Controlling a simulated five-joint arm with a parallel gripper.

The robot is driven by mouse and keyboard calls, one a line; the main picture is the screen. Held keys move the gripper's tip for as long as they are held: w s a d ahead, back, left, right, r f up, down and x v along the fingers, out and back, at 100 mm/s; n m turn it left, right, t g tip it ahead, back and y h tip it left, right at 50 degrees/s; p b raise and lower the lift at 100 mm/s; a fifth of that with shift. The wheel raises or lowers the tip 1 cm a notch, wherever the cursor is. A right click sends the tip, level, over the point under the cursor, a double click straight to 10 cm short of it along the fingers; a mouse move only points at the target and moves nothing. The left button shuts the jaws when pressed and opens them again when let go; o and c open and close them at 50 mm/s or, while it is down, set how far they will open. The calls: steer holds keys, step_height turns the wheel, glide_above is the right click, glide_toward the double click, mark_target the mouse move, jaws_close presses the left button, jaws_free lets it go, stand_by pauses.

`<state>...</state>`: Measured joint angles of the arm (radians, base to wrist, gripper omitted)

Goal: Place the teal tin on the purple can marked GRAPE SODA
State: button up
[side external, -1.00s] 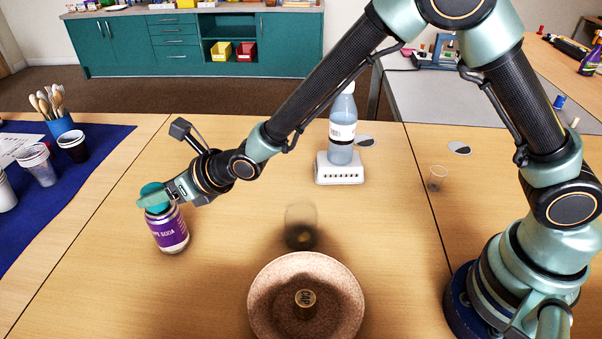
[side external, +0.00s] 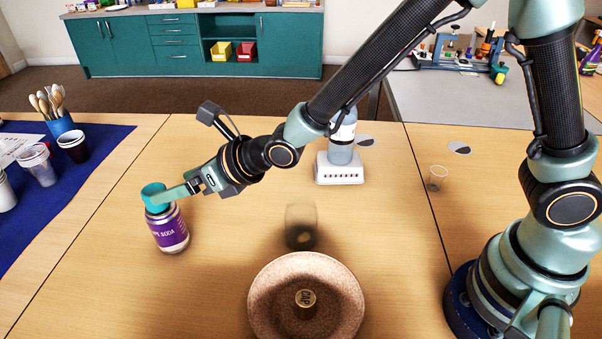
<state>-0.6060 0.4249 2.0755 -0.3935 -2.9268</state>
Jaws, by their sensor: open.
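The purple can (side external: 169,232) stands upright on the table at the left, with white lettering of which "SODA" is readable. The teal tin (side external: 154,194) rests on top of the can. My gripper (side external: 166,199) is open, with its fingers reaching in from the right. The near finger overlaps the tin's right side in the picture. I cannot tell whether a finger still touches the tin.
A speckled bowl (side external: 262,315) with a cork-like piece marked CAP (side external: 305,299) is at the front. A dark-bottomed clear cup (side external: 301,228) stands behind it. A bottle (side external: 342,140) stands on a white block (side external: 340,172). Cups stand on the blue mat (side external: 98,145) at left.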

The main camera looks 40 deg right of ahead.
steer(key=s+d+r+m+g+h, duration=0.1)
steer(key=s+d+r+m+h, duration=0.2)
steer(key=d+m, duration=0.75)
steer(key=s+d+r+m+h, duration=0.1)
steer(key=s+d+r+m, duration=0.35)
steer(key=d+m, duration=0.6)
steer(key=s+d+r+m+g+h, duration=0.2)
steer(key=s+d+m, duration=0.7)
steer(key=m, duration=1)
steer(key=shift+s+d+r+g+h, duration=0.2)
steer(key=shift+d+g+h, duration=0.25)
steer(key=shift+d, duration=0.3)
